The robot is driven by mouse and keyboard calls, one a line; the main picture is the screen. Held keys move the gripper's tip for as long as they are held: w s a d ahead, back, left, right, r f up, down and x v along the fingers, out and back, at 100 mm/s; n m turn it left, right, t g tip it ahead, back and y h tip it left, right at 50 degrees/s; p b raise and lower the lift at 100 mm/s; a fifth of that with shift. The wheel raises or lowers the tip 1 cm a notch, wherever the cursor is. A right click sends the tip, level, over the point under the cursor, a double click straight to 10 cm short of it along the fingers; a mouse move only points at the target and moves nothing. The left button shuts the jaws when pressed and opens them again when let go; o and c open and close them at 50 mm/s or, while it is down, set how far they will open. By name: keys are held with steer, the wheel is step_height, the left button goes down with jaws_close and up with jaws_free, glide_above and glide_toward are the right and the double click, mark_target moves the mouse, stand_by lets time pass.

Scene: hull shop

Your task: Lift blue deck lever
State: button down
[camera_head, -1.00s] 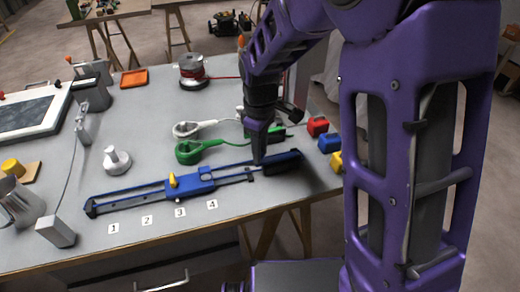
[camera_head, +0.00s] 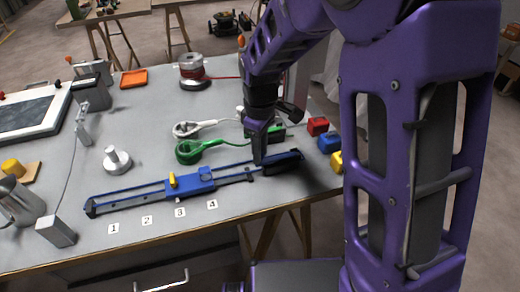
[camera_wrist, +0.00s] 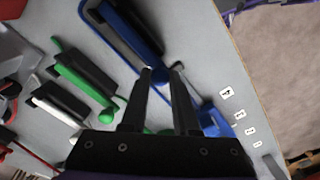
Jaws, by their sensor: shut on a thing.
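A blue part (camera_wrist: 214,122) shows to the right of the fingers.
A green lever (camera_head: 188,152) and a white lever (camera_head: 184,130) lie just behind. A blue rail (camera_head: 125,200) with a yellow pointer (camera_head: 173,181) runs left along number labels. Red, blue and yellow blocks (camera_head: 318,126) stand at the right edge.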

mark_target(275, 158)
steer(key=shift+r, duration=0.1)
steer(key=shift+w+d+r+g+y+p, duration=0.2)
steer(key=shift+d+r+y+p, duration=0.2)
steer(key=shift+r+y, duration=0.25)
steer(key=shift+w+d+r+g+y+p, duration=0.1)
steer(key=shift+d+r+g+y+p, duration=0.1)
steer(key=shift+d+r+y+p, duration=0.4)
steer(key=d+r+y, duration=0.1)
steer(key=y, duration=0.1)
steer(key=d+y, duration=0.1)
steer(key=shift+w+r+g+y, duration=0.35)
steer(key=shift+r+g, duration=0.05)
steer(key=d+y, duration=0.1)
steer(key=d+r+y, duration=0.1)
steer(key=d+g+y, duration=0.1)
steer(key=shift+w+r+b, duration=0.15)
steer(key=shift+w+b, duration=0.2)
steer(key=shift+w, duration=0.05)
steer(key=d+y, duration=0.2)
steer(key=w+d+g+y, duration=0.1)
steer(key=d, duration=0.1)
steer(key=shift+w+d+y+b, duration=0.1)
steer(key=shift+d+y+b, duration=0.15)
steer(key=shift+y+b, duration=0.15)
